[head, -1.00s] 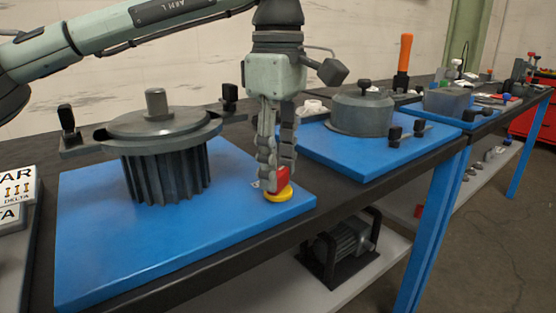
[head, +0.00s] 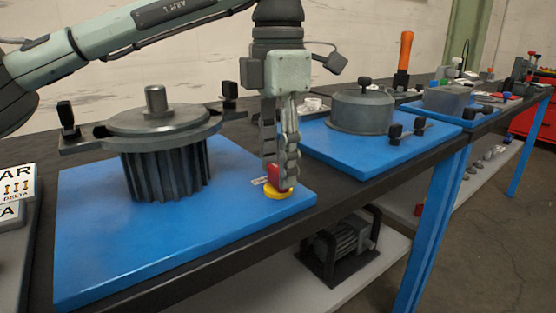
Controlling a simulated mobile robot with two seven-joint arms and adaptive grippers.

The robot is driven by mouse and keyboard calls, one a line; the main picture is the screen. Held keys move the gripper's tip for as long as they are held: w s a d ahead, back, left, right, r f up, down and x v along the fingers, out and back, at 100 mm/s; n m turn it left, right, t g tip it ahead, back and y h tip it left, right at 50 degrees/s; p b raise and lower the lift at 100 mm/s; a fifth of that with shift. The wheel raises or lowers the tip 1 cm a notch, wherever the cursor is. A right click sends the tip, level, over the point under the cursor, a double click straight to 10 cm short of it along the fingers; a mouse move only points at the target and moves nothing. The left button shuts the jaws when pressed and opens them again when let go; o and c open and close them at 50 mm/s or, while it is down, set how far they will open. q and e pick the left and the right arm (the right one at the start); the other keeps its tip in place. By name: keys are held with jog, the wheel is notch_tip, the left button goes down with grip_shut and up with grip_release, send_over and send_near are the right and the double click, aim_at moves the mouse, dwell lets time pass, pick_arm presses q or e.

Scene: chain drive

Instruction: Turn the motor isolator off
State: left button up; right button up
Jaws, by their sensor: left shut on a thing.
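The motor isolator is a red knob (head: 277,178) on a yellow round base (head: 278,193), at the right front of the near blue board (head: 120,265). A small pale label lies beside it on the left. My left gripper (head: 280,176) points straight down over the isolator and is shut on the red knob. Its fingers hide part of the knob, so I cannot tell its exact setting. My right gripper does not show.
A finned grey motor housing (head: 167,175) stands on the same board, left of the isolator. A second blue board (head: 375,160) with a round grey housing (head: 362,112) lies to the right. An orange-handled tool (head: 404,52) stands behind. A smaller motor (head: 340,240) sits on the shelf below.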

aim_at(278, 169)
pick_arm(q)
jog(key=shift+n, duration=1.1)
jog(key=o, duration=1.2)
jog(key=shift+c, duration=0.2)
notch_tip(278, 169, up, 12)
